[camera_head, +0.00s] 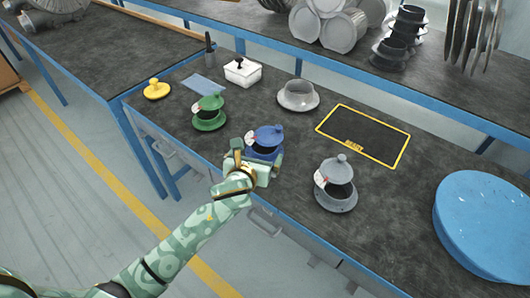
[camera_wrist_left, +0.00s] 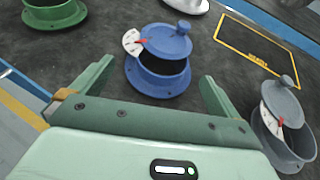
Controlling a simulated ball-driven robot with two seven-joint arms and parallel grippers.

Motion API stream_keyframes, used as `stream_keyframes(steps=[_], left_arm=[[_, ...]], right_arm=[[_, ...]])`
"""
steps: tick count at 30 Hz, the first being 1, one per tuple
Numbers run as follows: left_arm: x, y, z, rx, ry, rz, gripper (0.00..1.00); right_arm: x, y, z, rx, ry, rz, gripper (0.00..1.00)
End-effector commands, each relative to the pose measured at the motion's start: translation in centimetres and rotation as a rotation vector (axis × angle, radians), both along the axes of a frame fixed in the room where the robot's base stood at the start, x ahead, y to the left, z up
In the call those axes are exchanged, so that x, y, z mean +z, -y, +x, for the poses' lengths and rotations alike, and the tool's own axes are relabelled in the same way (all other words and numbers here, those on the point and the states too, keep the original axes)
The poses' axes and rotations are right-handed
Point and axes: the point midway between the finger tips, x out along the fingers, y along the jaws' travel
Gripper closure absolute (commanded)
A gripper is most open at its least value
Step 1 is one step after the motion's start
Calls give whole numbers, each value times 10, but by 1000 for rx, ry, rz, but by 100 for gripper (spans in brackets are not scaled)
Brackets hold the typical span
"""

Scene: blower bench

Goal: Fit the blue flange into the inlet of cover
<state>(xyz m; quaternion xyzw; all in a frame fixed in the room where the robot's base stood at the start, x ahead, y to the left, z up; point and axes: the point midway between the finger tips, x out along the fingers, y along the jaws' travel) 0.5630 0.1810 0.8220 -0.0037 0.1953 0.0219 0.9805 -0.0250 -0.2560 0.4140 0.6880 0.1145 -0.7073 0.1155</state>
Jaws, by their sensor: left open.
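The blue flange (camera_head: 264,153) stands upright on the dark bench top, with a round knobbed lid tilted over its opening and a white dial with a red mark at its side. It also shows in the left wrist view (camera_wrist_left: 160,84). My left gripper (camera_head: 254,161) is open just in front of it. In the left wrist view, the fingers (camera_wrist_left: 157,74) point toward the flange from either side, with nothing gripped. I cannot tell for sure which part is the cover; a large blue round piece (camera_head: 488,215) lies at the right. My right gripper is not in view.
A similar green flange (camera_head: 208,122) stands to the left and a grey one (camera_head: 336,197) to the right. A grey collar (camera_head: 298,95), white box (camera_head: 242,73), yellow knob (camera_head: 157,89) and yellow-framed mat (camera_head: 363,136) are behind. The mat is empty.

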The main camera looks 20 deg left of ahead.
Motion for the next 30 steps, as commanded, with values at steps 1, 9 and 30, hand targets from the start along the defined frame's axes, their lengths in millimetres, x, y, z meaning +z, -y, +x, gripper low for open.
stream_keyframes(steps=[1, 9, 30], left_arm=[[-5, 1, 6, 0, 0, -2, 0], [-20, 2, 43, 0, -3, -1, 0], [-16, 2, 45, -1, 1, -1, 56]], right_arm=[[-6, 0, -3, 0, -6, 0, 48], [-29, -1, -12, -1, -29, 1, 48], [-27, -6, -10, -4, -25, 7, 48]])
